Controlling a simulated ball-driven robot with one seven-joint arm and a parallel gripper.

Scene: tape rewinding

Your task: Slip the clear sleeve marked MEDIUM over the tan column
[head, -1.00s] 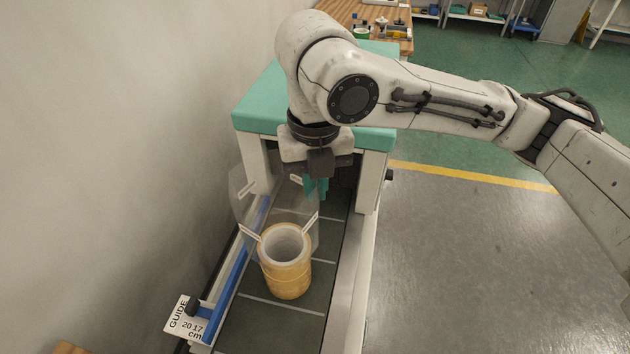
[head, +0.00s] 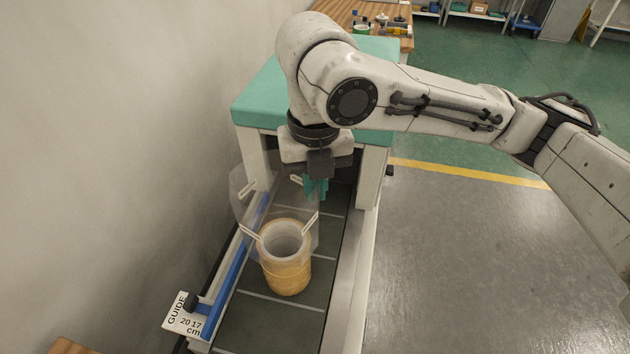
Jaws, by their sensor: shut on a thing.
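The tan column (head: 287,282) stands upright on the dark conveyor bed, with an open pale top. A clear sleeve (head: 243,200) with white strips at its edges is held above and about the column's top. Its lower part overlaps the column's upper part in the picture. I cannot tell whether it is around the column or only in front of it. The word MEDIUM is too small to read. My gripper (head: 316,187), with teal fingers, is shut on the sleeve's far side, behind the column.
A blue guide rail (head: 238,258) runs along the bed's left side, with a white GUIDE card (head: 185,318) at its near end. A teal-topped stand (head: 258,105) spans the bed behind. A wall is close at left. Open grey floor (head: 470,260) lies at right.

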